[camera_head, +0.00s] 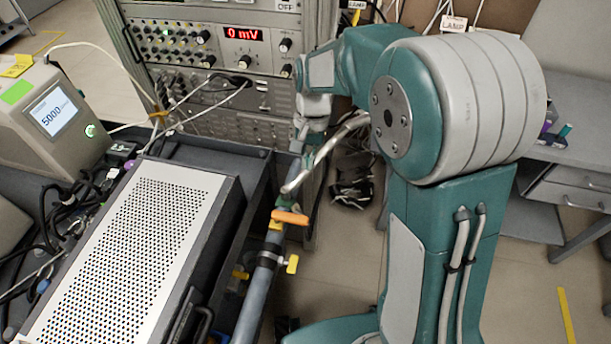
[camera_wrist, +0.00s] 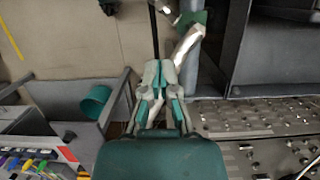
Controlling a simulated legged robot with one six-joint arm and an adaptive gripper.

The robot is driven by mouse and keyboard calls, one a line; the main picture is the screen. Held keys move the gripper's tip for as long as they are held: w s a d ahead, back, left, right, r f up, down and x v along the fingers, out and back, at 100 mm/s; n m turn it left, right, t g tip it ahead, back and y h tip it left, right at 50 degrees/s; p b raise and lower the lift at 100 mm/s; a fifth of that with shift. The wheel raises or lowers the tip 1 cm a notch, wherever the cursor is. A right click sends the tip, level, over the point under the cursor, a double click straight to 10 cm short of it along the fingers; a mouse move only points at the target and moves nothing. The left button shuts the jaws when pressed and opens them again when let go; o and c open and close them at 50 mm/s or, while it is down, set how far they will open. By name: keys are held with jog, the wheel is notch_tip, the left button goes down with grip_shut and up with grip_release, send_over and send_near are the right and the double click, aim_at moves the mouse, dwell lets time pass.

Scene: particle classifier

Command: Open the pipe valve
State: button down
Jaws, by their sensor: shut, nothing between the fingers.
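An orange valve handle (camera_head: 290,217) sits on a grey pipe (camera_head: 265,275) beside the dark bench, with its long side roughly level across the picture. Smaller yellow handles (camera_head: 292,264) are on or near the pipe below it. My gripper (camera_head: 298,148) is above and beyond the orange handle in the head view, apart from it. In the wrist view my gripper (camera_wrist: 161,68) is shut and empty, with the pipe (camera_wrist: 188,70) just right of its fingers. I cannot make out the orange handle in the wrist view.
A silver tube (camera_head: 322,155) slants between my gripper and the orange handle. A perforated metal box (camera_head: 130,255) stands on the bench at left. An instrument rack (camera_head: 215,60) is behind. Cables lie on the floor (camera_head: 352,180) beyond. Open floor shows right of the pipe.

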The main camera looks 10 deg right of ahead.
aim_at(290, 218)
jog(key=shift+s+a+f, duration=0.35)
jog(key=shift+s+f, duration=0.6)
jog(key=shift+f, duration=0.4)
jog(key=shift+s+a+f, duration=0.4)
jog(key=shift+s+f, duration=0.6)
jog(key=shift+f, duration=0.4)
jog(key=shift+s+a+f, duration=0.35)
jog(key=shift+s+f, duration=0.6)
jog(key=shift+f, duration=0.4)
